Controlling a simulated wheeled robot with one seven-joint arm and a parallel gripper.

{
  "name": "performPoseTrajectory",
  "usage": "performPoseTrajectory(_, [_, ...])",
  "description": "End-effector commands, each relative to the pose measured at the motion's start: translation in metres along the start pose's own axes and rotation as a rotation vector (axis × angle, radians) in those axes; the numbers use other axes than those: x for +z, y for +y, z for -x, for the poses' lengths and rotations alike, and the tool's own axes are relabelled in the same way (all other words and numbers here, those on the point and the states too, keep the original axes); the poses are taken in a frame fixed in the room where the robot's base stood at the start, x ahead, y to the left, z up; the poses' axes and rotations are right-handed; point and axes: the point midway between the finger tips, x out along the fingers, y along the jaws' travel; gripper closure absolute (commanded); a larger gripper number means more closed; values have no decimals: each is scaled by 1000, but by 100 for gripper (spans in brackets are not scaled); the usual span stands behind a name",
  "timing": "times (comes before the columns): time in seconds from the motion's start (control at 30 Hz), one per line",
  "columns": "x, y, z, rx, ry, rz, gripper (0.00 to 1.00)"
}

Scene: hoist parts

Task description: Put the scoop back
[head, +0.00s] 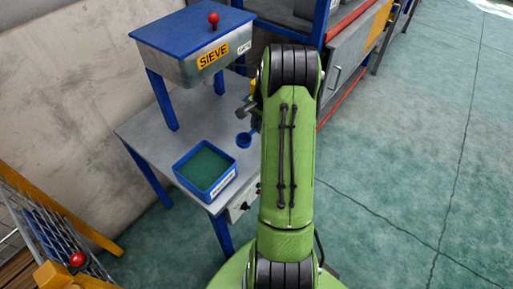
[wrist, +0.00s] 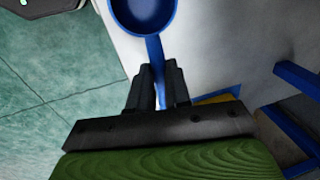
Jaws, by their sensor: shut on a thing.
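My gripper (wrist: 156,84) is shut on the handle of a blue scoop (wrist: 144,14) in the wrist view. The handle runs between the two black fingers and the round bowl sticks out beyond them, cut by the top edge. In the head view the scoop (head: 244,139) shows just left of my green arm, over or on the right side of the grey table (head: 150,135); I cannot tell whether it touches. My arm hides most of the gripper there. A blue open tray (head: 179,180) with green contents stands on the table, left of and nearer than the scoop.
A box labelled SIEVE (head: 165,68), with a blue top and a red knob (head: 213,19), stands on blue legs at the table's back. A yellow frame with mesh (head: 60,222) is at lower left. Grey cabinets (head: 352,70) stand beyond my arm. Floor on the right is clear.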

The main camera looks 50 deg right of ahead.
Motion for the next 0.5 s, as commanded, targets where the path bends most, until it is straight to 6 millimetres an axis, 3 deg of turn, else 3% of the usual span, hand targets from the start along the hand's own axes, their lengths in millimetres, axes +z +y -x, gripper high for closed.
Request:
performPoseTrajectory(0.03, [1, 4, -16, 3, -4, -1, 100])
performPoseTrajectory(0.33, [1, 14, -73, 2, -3, 0, 100])
performPoseTrajectory(0.5, [0, 15, -77, 1, -1, 1, 100])
